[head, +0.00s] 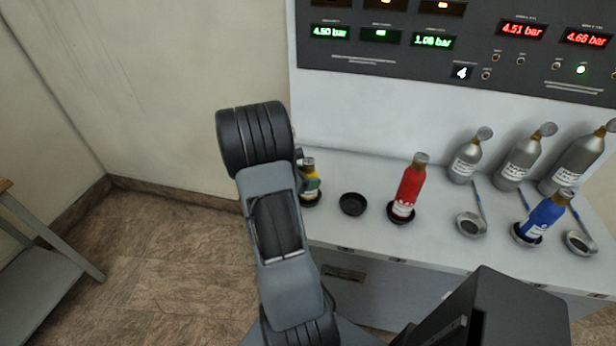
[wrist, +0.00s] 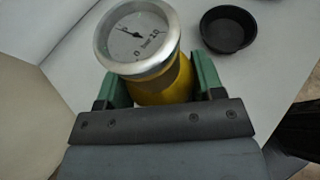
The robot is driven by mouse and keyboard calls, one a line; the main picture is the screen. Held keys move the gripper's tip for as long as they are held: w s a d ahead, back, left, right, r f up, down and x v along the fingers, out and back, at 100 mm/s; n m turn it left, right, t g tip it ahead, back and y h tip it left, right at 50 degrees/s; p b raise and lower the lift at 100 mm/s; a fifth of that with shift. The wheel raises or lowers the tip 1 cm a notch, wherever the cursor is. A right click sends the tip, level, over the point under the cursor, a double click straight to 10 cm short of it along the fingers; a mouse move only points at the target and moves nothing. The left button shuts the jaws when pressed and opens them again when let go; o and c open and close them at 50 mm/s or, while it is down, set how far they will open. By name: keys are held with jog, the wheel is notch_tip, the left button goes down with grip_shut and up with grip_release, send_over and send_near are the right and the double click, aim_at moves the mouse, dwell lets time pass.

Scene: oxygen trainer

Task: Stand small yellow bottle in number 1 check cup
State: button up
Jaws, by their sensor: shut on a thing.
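The small yellow bottle (head: 310,172) is at the left end of the grey bench, with its base at a dark cup (head: 311,201). Whether it rests fully in that cup is hard to tell. In the wrist view the yellow bottle (wrist: 168,86) has a round silver gauge on top, between the green finger pads. My gripper (wrist: 160,88) is shut on its upper body. In the head view my gripper (head: 306,182) is mostly hidden behind my arm. No cup number is readable.
An empty black cup (head: 352,204) is just right of the bottle. A red bottle (head: 410,187) and a blue bottle (head: 545,216) stand in cups further right. Grey cylinders (head: 520,160) stand at the back, below the display panel (head: 460,45). Silver cups (head: 471,225) lie between.

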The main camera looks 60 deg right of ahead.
jog(key=shift+f, duration=0.15)
jog(key=o, duration=1.2)
jog(key=shift+c, duration=0.2)
jog(key=shift+a+r, duration=0.1)
jog(key=shift+r, duration=0.2)
jog(key=v, duration=1.2)
jog(key=a+r+m+t+y, duration=0.2)
jog(key=a+m+t+y, duration=0.1)
jog(key=a, duration=0.6)
jog(key=s+a+r+m+t+y, duration=0.1)
jog(key=a+m+y, duration=0.4)
jog(key=a, duration=0.5)
jog(key=s+a+r+m+t+y, duration=0.1)
jog(key=a+r+m+t+y, duration=0.2)
jog(key=a+t, duration=0.3)
jog(key=a+m+y, duration=0.1)
jog(key=a, duration=0.2)
jog(key=shift+a+m+b, duration=0.25)
jog(key=shift+m+b, duration=0.05)
jog(key=shift+b, duration=0.1)
